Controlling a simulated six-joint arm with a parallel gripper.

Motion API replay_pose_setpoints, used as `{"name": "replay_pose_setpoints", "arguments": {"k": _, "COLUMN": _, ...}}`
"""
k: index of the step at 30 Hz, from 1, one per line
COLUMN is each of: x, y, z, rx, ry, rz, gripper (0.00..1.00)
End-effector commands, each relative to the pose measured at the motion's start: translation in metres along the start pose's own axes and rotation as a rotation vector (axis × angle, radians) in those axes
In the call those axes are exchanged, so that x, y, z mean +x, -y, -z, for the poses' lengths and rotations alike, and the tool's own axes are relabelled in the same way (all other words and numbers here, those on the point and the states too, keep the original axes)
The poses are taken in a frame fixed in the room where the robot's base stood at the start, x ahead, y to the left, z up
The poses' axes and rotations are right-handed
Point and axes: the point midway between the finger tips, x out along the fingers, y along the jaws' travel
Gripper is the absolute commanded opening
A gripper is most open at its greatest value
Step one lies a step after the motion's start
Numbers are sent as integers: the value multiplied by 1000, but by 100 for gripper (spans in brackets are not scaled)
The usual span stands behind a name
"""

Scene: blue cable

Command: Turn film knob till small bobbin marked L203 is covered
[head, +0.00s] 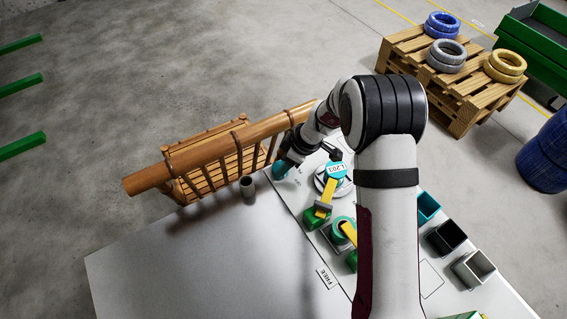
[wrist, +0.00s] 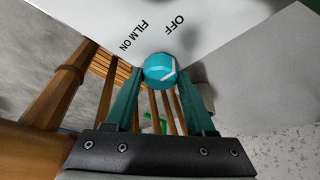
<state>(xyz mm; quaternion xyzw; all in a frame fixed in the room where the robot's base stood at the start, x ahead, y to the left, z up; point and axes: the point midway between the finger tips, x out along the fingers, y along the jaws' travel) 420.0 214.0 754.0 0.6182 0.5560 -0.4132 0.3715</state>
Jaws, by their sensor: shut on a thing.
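A teal knob (wrist: 159,71) with a white pointer mark sits on a white panel, beside the printed words OFF and FILM ON. Its white mark is on the right side, nearer OFF. My gripper (wrist: 161,80) has one finger on each side of the knob and is shut on it. In the head view my gripper (head: 287,160) is at the table's far edge, over the teal knob (head: 278,169).
Green-and-yellow pieces (head: 318,214) stand in front of the bobbin. A grey cup (head: 248,188) is on the table near a bamboo railing (head: 215,148). Open-topped boxes (head: 446,237) line the right side. The table's left part (head: 190,260) is clear.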

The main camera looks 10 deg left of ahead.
Motion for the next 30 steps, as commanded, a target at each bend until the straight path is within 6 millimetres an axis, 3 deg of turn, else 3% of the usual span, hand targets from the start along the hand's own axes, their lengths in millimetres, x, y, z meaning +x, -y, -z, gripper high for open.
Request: {"name": "replay_pose_setpoints", "arguments": {"k": 30, "x": 0, "y": 6, "z": 2, "rx": 648, "ry": 0, "rz": -271, "gripper": 0}}
